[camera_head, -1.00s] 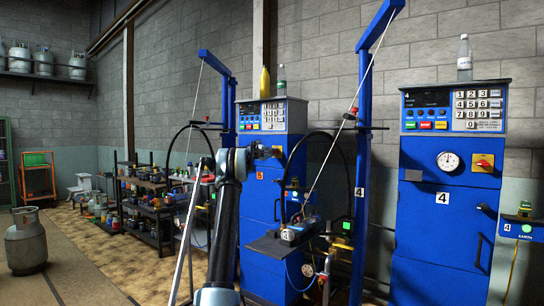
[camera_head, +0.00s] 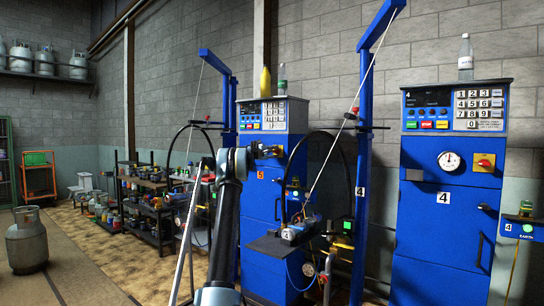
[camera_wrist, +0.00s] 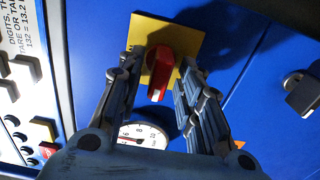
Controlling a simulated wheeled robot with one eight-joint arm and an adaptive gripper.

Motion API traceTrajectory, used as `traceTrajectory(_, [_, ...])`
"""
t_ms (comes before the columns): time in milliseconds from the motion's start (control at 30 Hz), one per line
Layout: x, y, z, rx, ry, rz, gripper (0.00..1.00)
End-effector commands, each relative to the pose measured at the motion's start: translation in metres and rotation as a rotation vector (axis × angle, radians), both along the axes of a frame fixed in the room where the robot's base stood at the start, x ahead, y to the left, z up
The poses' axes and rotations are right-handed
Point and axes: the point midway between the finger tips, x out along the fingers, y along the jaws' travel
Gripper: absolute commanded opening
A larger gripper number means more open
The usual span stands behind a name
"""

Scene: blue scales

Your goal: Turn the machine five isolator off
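Machine five is the blue cabinet (camera_head: 262,205) in the middle of the head view, with an orange 5 label. My gripper (camera_head: 270,151) is at its upper front, and hides the isolator in that view. In the wrist view the isolator is a red knob (camera_wrist: 161,73) on a yellow plate (camera_wrist: 184,28). My gripper (camera_wrist: 160,80) is open, with one finger on each side of the red knob and visible gaps between. The knob's long side runs roughly along the fingers. I cannot tell how deep the knob sits between the fingertips.
A round dial (camera_wrist: 143,134) lies below the knob, and keypad buttons (camera_wrist: 20,75) are at the left in the wrist view. A black handle (camera_wrist: 302,92) is at the right. Machine four (camera_head: 445,225) has its own red-and-yellow isolator (camera_head: 485,162). A blue post (camera_head: 362,160) stands between the machines.

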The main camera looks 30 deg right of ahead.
Motion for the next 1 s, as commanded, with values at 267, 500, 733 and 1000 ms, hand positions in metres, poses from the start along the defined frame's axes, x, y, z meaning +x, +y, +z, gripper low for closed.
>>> traceTrajectory(267, [-0.002,0.001,0.001,0.0,0.0,-0.002,0.33])
traceTrajectory(500, [-0.01,0.021,0.001,0.0,0.0,-0.001,0.33])
traceTrajectory(733, [-0.023,0.053,0.0,0.0,0.001,-0.001,0.33])
traceTrajectory(1000, [-0.038,0.091,-0.001,0.0,0.001,-0.001,0.33])
